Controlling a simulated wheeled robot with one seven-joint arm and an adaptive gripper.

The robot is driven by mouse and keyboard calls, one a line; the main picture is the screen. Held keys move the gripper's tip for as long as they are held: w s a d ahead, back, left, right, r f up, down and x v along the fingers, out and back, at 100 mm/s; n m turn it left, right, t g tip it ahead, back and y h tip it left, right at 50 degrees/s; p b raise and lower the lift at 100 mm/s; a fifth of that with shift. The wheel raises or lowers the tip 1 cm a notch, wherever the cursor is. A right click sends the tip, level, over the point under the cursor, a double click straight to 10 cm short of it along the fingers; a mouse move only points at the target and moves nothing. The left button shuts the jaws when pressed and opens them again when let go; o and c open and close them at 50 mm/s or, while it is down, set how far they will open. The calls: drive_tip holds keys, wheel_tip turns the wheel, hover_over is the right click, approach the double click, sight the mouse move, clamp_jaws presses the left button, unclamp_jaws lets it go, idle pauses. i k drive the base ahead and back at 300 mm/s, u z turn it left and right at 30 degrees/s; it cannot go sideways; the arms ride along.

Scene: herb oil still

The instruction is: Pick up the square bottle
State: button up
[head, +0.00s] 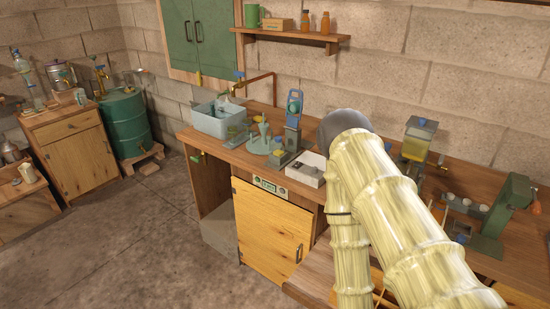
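I cannot make out for certain which item is the square bottle. A squarish clear vessel with yellow liquid and a blue top (417,146) stands on the right part of the wooden counter, behind my arm. Several small green and clear items stand on the counter around a pale green round stand (260,144), too small to identify. My pale yellow arm rises from the lower right to a grey joint, then runs down out of the bottom of the picture. My gripper does not show, so its state is hidden.
The wooden counter (221,147) runs along the block wall. On it are a grey basin (211,124), a white tray (308,175) and a green press (499,215). Two brown bottles stand on the wall shelf (290,36). A green drum (124,126) stands left.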

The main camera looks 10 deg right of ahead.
sight(278, 149)
drive_tip(key=u, duration=1.45)
drive_tip(key=i, duration=1.25)
drive_tip(key=z, duration=2.25)
